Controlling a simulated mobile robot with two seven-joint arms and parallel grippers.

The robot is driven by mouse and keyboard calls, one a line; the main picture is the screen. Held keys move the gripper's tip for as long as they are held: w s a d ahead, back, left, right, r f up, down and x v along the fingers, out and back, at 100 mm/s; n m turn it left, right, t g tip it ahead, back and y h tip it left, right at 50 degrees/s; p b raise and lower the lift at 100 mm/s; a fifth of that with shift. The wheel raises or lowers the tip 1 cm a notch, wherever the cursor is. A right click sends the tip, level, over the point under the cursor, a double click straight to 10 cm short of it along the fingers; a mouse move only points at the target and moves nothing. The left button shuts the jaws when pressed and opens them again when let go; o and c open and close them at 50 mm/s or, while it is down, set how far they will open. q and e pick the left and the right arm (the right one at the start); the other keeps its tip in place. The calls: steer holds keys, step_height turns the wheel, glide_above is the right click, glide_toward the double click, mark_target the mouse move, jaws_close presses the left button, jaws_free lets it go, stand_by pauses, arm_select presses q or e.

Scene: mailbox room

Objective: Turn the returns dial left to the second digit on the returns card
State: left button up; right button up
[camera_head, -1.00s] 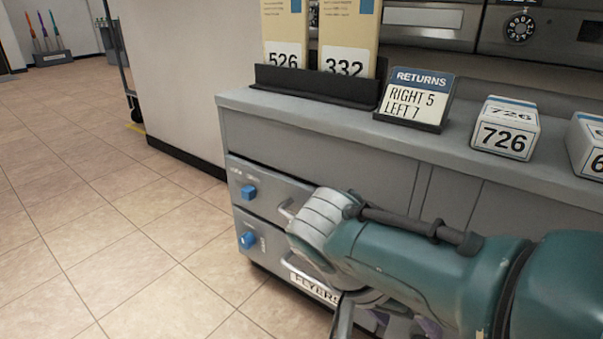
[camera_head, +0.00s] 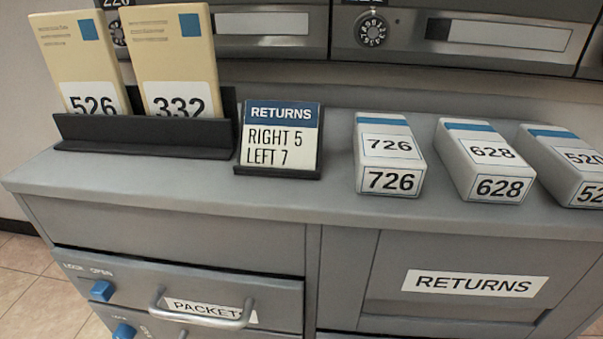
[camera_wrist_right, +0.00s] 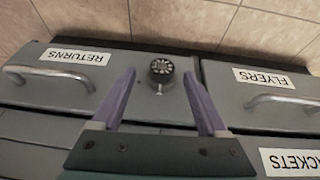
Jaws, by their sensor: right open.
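The returns card (camera_head: 280,140) stands on the counter ledge in the head view and reads RIGHT 5, LEFT 7. The black returns dial (camera_wrist_right: 160,70), with pale marks around its face, sits on the grey front beside the RETURNS label (camera_wrist_right: 74,56) in the upside-down wrist view. Its digits are too small to read. My right gripper (camera_wrist_right: 160,75) is open, with its purple fingers spread on either side of the dial in the picture. Whether they touch it, I cannot tell. The head view shows neither gripper; the dial is also out of its frame.
A black rack (camera_head: 150,135) holds two envelopes, 526 and 332. White boxes (camera_head: 390,155) marked 726, 628 and 520 line the ledge. The PACKETS handle (camera_head: 203,320) and blue knobs (camera_head: 102,290) are lower left. Another drawer handle (camera_wrist_right: 285,101) sticks out near FLYERS.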

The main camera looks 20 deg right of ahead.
arm_select(q)
steer(key=x, duration=0.1)
steer(key=b+x, duration=0.2)
steer(key=shift+s+a+f, duration=0.1)
steer(key=shift+s+f, duration=0.15)
steer(key=shift+f, duration=0.1)
arm_select(e)
steer(key=x, duration=0.4)
steer(key=shift+w, duration=0.2)
arm_select(q)
steer(key=shift+w, duration=0.1)
arm_select(e)
steer(key=shift+c, duration=0.2)
steer(key=shift+w+a, duration=0.1)
steer(key=shift+c, duration=0.8)
arm_select(q)
steer(key=shift+r, duration=0.1)
arm_select(e)
jaws_close()
